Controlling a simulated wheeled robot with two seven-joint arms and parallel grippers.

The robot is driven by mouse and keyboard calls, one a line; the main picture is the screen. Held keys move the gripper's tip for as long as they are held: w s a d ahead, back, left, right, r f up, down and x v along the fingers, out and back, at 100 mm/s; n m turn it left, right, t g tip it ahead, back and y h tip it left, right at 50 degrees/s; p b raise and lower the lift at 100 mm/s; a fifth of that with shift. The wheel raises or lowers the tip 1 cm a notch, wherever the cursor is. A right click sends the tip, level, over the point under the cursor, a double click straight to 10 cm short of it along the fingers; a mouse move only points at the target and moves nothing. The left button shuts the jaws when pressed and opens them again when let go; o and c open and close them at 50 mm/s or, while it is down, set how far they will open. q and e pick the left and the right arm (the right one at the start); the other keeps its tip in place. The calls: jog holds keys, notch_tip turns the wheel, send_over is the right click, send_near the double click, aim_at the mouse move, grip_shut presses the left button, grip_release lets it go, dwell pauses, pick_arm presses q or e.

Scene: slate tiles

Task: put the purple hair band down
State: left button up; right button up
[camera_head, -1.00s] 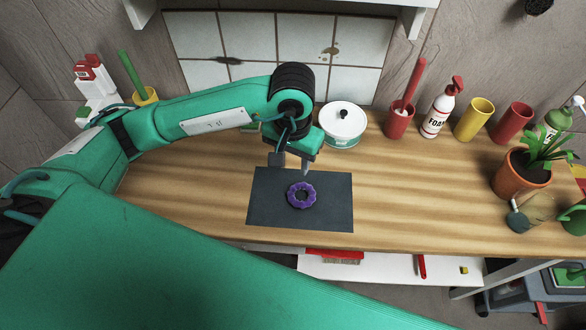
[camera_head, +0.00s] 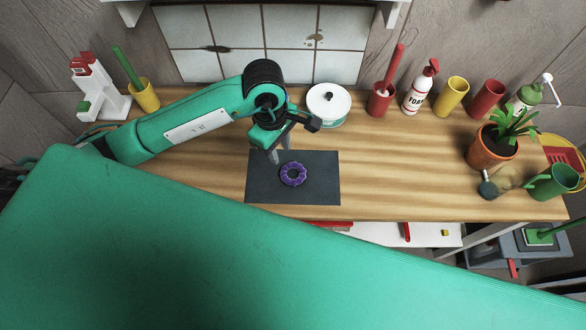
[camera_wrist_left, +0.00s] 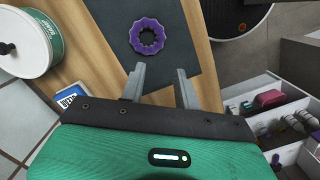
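The purple hair band (camera_head: 293,164), a scalloped ring, lies flat on the dark grey mat (camera_head: 321,192) on the wooden worktop. It also shows whole in the left wrist view (camera_wrist_left: 136,37), on the mat (camera_wrist_left: 179,62). My left gripper (camera_head: 280,155) is just behind and to the left of the band in the head view. In the left wrist view my left gripper (camera_wrist_left: 160,71) has its two fingers apart with nothing between them. The band is beyond the fingertips and clear of them. My right gripper is not in view.
A white lidded pot (camera_head: 328,104) stands behind the mat. Along the back are a red cup with a brush (camera_head: 380,101), a foam bottle (camera_head: 415,97) and a yellow cup (camera_head: 452,94). A potted plant (camera_head: 488,153) stands at the right. The worktop right of the mat is clear.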

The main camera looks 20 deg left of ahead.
pick_arm(q)
jog(key=p, duration=0.2)
send_over(287, 178)
jog(key=f, duration=0.7)
jog(key=shift+a+f, duration=0.35)
jog(key=shift+f, duration=0.05)
jog(key=shift+d+f+p, duration=0.1)
jog(key=shift+f+p, duration=0.2)
jog(key=shift+f, duration=0.2)
jog(key=f, duration=0.1)
jog(key=f+p, duration=0.1)
jog(key=f, duration=0.1)
jog(key=shift+d+f, duration=0.2)
jog(key=shift+d, duration=0.05)
jog(key=shift+f, duration=0.45)
jog(key=shift+c, duration=0.4)
grip_shut()
